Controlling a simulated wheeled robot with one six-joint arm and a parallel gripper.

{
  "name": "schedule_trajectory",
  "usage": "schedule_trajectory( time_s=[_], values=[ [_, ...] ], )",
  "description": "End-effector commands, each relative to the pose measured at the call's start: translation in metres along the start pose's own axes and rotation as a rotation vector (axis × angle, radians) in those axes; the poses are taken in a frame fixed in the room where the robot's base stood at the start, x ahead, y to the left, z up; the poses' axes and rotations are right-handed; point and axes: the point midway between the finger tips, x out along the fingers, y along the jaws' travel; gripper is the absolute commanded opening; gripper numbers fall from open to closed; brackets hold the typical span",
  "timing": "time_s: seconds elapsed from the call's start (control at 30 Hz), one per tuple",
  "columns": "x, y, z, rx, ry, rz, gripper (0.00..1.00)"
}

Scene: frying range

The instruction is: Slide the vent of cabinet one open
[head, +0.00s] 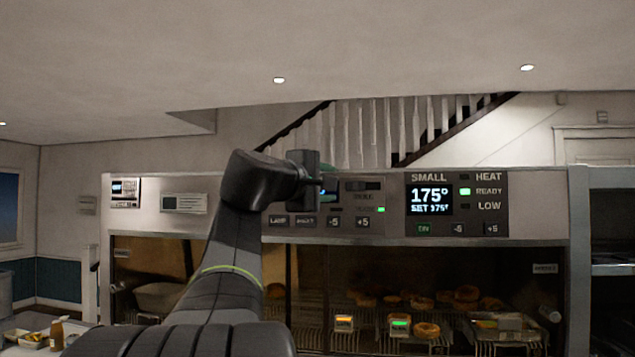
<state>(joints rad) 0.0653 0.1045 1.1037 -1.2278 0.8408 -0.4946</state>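A wide cabinet (537,240) with a metal top panel and a glass front fills the middle of the head view. A dark horizontal slot (368,186), which may be a vent slide, is on the panel just right of my gripper. No label naming cabinet one or the vent is readable. My gripper (318,182) is in front of the panel, left of this slot. My arm and gripper hide part of the panel and a display there. The fingertips are small and dark, so their opening and any contact with the panel cannot be told.
A control display (432,199) reading 175° and several buttons sit right of the slot. Doughnuts (427,330) lie on racks behind the glass. A dark shelf unit (608,250) stands at the right. A bottle (57,334) stands at lower left. Space above the cabinet is clear.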

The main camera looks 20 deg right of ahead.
Motion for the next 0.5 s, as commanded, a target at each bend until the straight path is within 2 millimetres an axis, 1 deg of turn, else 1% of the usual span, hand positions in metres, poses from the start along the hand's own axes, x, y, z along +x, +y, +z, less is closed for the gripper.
schedule_trajectory(
  time_s=[0.03,0.1,0.3,0.4,0.5],
  values=[
    [0.013,0.003,0.001,-0.003,-0.005,-0.003,0.43],
    [0.029,0.002,0.001,-0.002,-0.005,-0.004,0.43],
    [0.070,0.003,0.000,-0.001,-0.002,-0.004,0.43],
    [0.086,0.002,0.000,0.000,-0.001,-0.003,0.43],
    [0.098,0.001,0.000,0.000,-0.002,-0.003,0.43]
  ],
)
